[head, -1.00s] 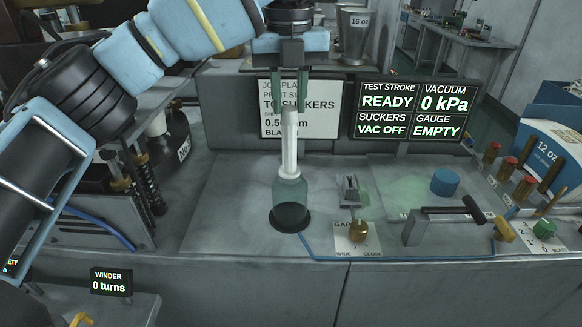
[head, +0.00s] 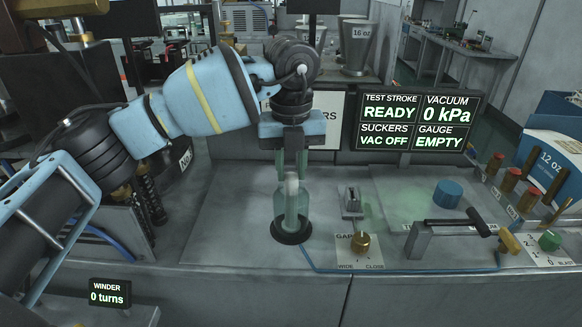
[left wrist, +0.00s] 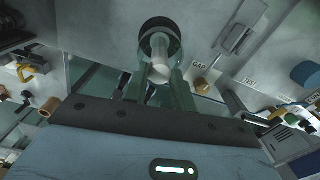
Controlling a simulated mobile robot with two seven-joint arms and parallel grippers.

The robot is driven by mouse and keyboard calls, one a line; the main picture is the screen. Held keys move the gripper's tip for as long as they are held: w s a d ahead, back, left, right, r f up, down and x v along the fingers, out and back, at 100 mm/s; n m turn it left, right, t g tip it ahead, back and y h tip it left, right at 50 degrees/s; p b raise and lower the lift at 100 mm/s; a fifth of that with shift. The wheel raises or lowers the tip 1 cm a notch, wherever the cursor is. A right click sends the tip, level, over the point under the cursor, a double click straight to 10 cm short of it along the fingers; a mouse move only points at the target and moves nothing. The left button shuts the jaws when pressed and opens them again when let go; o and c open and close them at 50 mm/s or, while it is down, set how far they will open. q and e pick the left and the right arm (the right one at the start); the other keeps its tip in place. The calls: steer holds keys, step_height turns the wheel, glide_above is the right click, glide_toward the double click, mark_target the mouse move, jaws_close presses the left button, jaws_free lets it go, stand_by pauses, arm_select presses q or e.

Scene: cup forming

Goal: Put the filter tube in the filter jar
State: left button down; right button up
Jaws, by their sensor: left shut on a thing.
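The filter jar (head: 281,223) is a clear greenish jar standing upright in a black round base on the grey bench. The white filter tube (head: 292,203) is upright with most of its length inside the jar. My left gripper (head: 291,177) points straight down over the jar's mouth and is shut on the tube's top. In the left wrist view the tube (left wrist: 159,62) shows between the green fingers (left wrist: 160,88), with the dark jar base around its far end. Whether the tube touches the jar's bottom cannot be told. My right gripper is not in view.
A gap knob (head: 360,242) and a small metal switch (head: 351,203) stand just right of the jar. Further right are a blue cylinder (head: 447,193) and a black-handled lever (head: 455,228). A blue hose (head: 400,270) runs along the bench front. A display screen (head: 418,120) stands behind.

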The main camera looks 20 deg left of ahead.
arm_select(q)
steer(key=shift+f, duration=0.3)
steer(key=c, duration=1.2)
jaws_free()
steer(key=shift+o, duration=0.2)
step_height(320, 180, up, 12)
steer(key=shift+r, duration=0.1)
